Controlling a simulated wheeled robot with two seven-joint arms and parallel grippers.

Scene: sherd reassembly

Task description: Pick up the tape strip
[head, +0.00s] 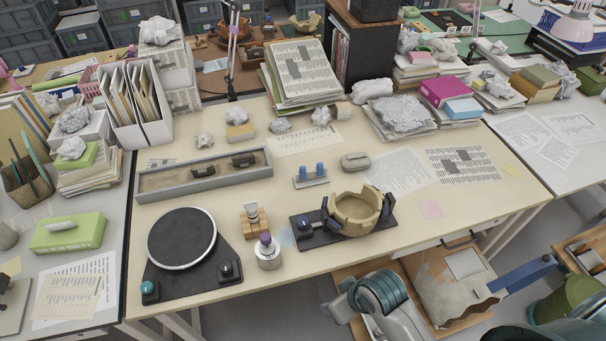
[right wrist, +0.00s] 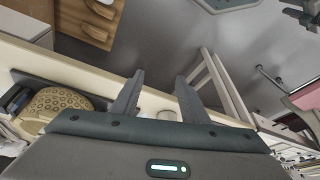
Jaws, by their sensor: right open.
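A small grey holder (head: 311,182) stands on the bench behind the broken pot. Two small blue pieces (head: 308,169) stand upright on it and may be tape strips, but they are too small to be sure. The broken tan pot (head: 357,213) sits in a dark clamp stand (head: 303,243) near the front edge. A patterned tan surface, probably the pot, shows at the left of the right wrist view (right wrist: 55,105). My right gripper (right wrist: 160,92) is open, with nothing between its fingers, beside the bench's front edge. My left gripper is not in view.
A turntable (head: 182,238), a purple-capped jar (head: 267,252) and a wooden block (head: 255,224) stand left of the pot. A long grey tray (head: 160,188) holding dark sherds lies behind them. A grey rounded object (head: 355,161) lies right of the holder. Paper sheets cover the right side.

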